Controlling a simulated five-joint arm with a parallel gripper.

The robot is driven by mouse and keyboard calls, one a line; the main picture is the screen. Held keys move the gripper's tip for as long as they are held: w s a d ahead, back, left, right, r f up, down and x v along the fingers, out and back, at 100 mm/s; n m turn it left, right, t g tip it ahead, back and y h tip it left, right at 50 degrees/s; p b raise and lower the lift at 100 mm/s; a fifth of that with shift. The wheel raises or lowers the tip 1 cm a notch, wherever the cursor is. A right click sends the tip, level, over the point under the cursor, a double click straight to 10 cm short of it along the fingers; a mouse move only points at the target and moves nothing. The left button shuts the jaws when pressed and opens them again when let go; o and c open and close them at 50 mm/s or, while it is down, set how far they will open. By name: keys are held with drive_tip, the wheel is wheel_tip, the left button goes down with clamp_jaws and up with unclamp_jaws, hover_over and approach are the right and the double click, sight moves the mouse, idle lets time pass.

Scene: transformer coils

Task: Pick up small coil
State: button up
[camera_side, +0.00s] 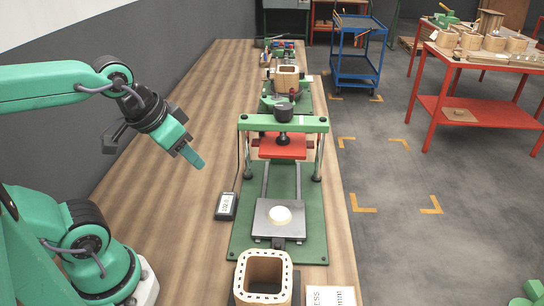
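My gripper (193,157) hangs over the left part of the wooden bench, its teal fingertips pointing down and right. The fingers overlap from this side, so I cannot tell whether they are open or shut; nothing shows between them. A light-brown, hollow, rounded-square coil (264,272) with dark holes around its rim stands at the bench's near end. A similar tan coil (286,76) stands farther back, behind the press, partly hidden by it. I cannot tell which is called the small coil. My gripper is apart from both.
A green press (282,124) with a red plate stands mid-bench; a pale round disc (280,215) lies on its grey plate. A blue cart (356,55) and red table (480,108) stand right. The bench's left side is clear.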

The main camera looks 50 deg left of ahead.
drive_tip(key=shift+o, duration=0.8)
drive_tip(key=m+g, duration=0.4)
drive_tip(key=m, duration=1.6)
approach(286, 276)
drive_tip(key=shift+h, duration=0.4)
drive_tip(key=w+a, duration=0.1)
drive_tip(key=a, duration=0.1)
drive_tip(key=w+a, duration=0.1)
drive_tip(key=a, duration=0.3)
drive_tip(key=shift+w, duration=0.4)
drive_tip(key=d+f+m, duration=0.1)
drive_tip(key=m, duration=0.1)
drive_tip(key=d+f+m+g, duration=0.1)
drive_tip(key=d+m, duration=0.1)
drive_tip(key=s+d+f+m, duration=0.1)
drive_tip(key=d+f+m, duration=0.1)
drive_tip(key=shift+d+y, duration=0.1)
drive_tip(key=shift+y, duration=0.2)
drive_tip(key=shift+s+d+f+m+g, duration=0.15)
drive_tip(key=shift+d+f+m+g, duration=0.15)
drive_tip(key=shift+d+m, duration=0.15)
drive_tip(key=shift+f, duration=1.3)
